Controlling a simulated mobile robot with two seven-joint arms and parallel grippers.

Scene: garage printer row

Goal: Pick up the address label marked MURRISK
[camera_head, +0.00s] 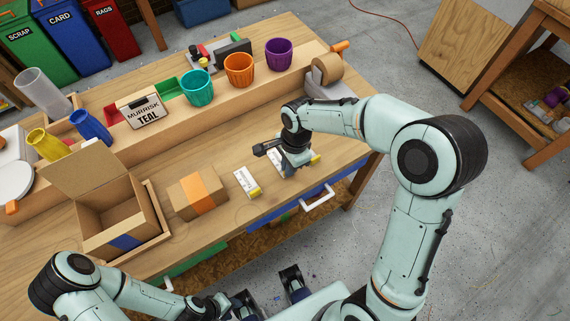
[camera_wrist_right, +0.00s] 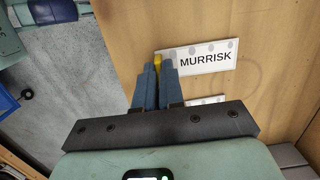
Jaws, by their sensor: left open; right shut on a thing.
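The MURRISK label (camera_wrist_right: 208,58) is a white card with black letters and a yellow tab (camera_wrist_right: 158,61) at its left end in the right wrist view. My right gripper (camera_wrist_right: 159,68) is shut on that tab. In the head view my right gripper (camera_head: 294,160) is low over the table's front part, hiding much of what it holds. I cannot tell whether the label touches the table. A second label (camera_wrist_right: 207,100) is mostly hidden by the gripper body. Another white label (camera_head: 245,181) lies to the left. My left gripper (camera_head: 268,296) is open and empty, in front of the table.
A closed carton (camera_head: 187,199) with orange tape and an open cardboard box (camera_head: 105,225) stand left of the labels. Behind are a "MURRISK TEAL" sign (camera_head: 141,111) and teal, orange and purple cups (camera_head: 239,69). A tape dispenser (camera_head: 328,87) stands near the right end.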

